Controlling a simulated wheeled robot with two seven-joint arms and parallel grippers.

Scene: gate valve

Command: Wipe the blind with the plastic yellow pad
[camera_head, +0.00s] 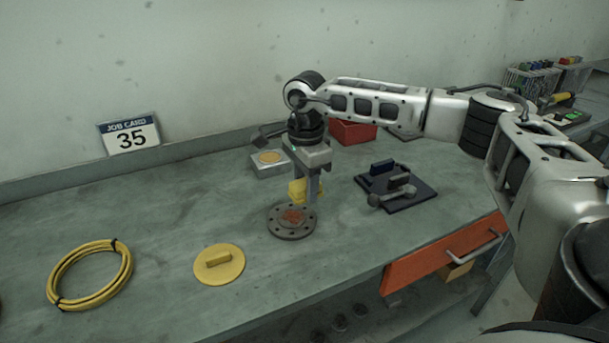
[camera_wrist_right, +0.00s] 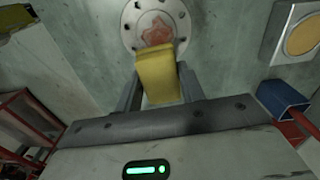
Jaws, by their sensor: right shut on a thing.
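The blind (camera_head: 291,222) is a round grey flange disc with bolt holes around its rim, lying flat on the bench. A rusty orange-brown patch covers its middle. It also shows at the top of the right wrist view (camera_wrist_right: 134,28). My right gripper (camera_head: 306,192) is shut on the yellow pad (camera_head: 297,189), just above and behind the blind. In the right wrist view the pad (camera_wrist_right: 158,78) sits between the fingers and overlaps the near edge of the blind. Whether the pad touches the blind cannot be told. My left gripper is not in view.
A yellow disc with a handle (camera_head: 219,264) and a coiled yellow hose (camera_head: 90,274) lie to the left. A small box with a tan round top (camera_head: 270,162) and a red bin (camera_head: 352,132) stand behind.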

